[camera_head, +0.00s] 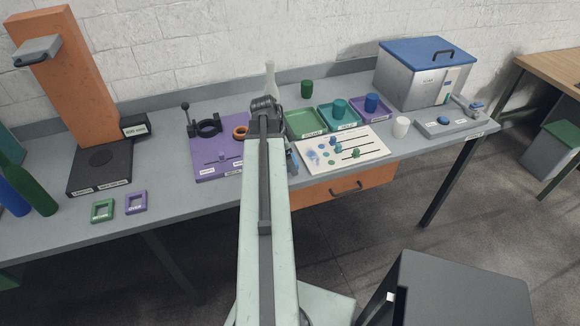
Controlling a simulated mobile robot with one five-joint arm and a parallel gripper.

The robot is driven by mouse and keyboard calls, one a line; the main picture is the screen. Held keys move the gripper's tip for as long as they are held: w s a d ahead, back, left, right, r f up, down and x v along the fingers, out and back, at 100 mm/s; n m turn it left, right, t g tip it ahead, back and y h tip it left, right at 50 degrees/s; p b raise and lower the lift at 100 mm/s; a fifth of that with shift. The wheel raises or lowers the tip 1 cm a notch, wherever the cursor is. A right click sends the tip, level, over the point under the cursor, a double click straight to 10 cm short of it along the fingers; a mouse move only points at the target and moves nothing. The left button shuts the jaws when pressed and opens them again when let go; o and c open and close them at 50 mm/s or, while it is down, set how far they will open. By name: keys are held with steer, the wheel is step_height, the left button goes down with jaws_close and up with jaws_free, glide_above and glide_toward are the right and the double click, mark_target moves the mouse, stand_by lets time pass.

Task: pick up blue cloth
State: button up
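My pale green arm reaches forward over the bench, and its dark end with my gripper (265,104) is above the middle of the tabletop. The fingers are not clear, so I cannot tell whether it is open or shut. No plainly recognisable blue cloth shows. A small blue-grey piece (293,161) shows just right of my arm near the bench's front edge, partly hidden; I cannot tell if it is cloth.
A purple board (206,172) with a black clamp is left of my arm. Green (305,123), teal and purple trays stand behind the white board. A steel box with a blue lid (425,72) is at back right. A dark stool (465,290) stands at front right.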

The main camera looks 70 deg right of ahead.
steer(key=shift+r, duration=0.1)
steer(key=c, duration=1.4)
step_height(320, 180, up, 10)
steer(key=p, duration=1)
